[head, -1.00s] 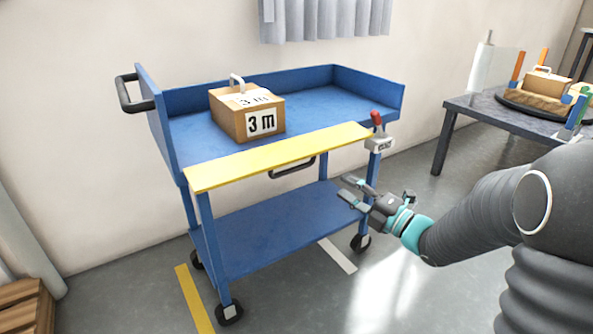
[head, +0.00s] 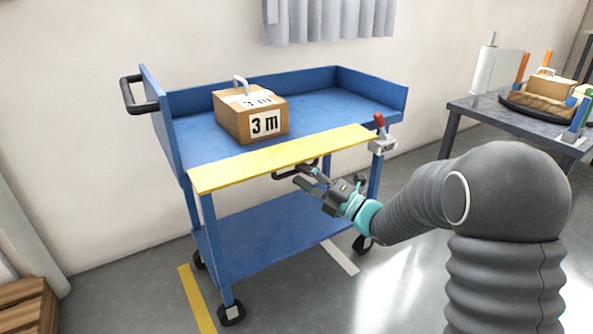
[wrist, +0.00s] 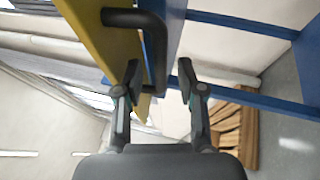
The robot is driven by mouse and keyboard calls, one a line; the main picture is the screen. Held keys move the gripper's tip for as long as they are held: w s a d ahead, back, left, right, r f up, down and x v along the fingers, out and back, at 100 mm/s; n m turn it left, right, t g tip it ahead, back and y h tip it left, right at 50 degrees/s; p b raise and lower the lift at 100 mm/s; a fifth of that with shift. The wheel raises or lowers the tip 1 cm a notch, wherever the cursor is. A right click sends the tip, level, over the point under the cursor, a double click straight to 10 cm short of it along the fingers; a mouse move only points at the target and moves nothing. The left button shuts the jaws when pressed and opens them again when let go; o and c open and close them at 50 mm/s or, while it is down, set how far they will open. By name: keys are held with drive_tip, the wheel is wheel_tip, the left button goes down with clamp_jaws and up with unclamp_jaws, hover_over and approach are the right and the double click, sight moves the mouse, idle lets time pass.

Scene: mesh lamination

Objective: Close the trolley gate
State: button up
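The trolley gate (head: 280,158) is a yellow panel along the front of the blue trolley's top shelf. It lies folded outward, close to flat, with its black bar handle (head: 287,173) on the underside. My gripper (head: 305,177) is below the gate at the handle, coming from the right. In the wrist view my gripper (wrist: 160,78) is open, with the handle (wrist: 158,55) showing between its two fingers; I cannot tell whether they touch it. The yellow gate (wrist: 98,38) is at the upper left there. A red-handled latch (head: 380,121) sits at the trolley's right front corner.
A cardboard box marked "3 m" (head: 235,121) stands on the top shelf, behind the gate. The lower shelf (head: 265,228) is empty. A dark table (head: 480,112) with items on it stands at the right. Slatted wood (head: 28,302) is at the lower left.

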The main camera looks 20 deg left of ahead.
drive_tip(key=shift+x, duration=1.3)
drive_tip(key=shift+c, duration=0.2)
clamp_jaws()
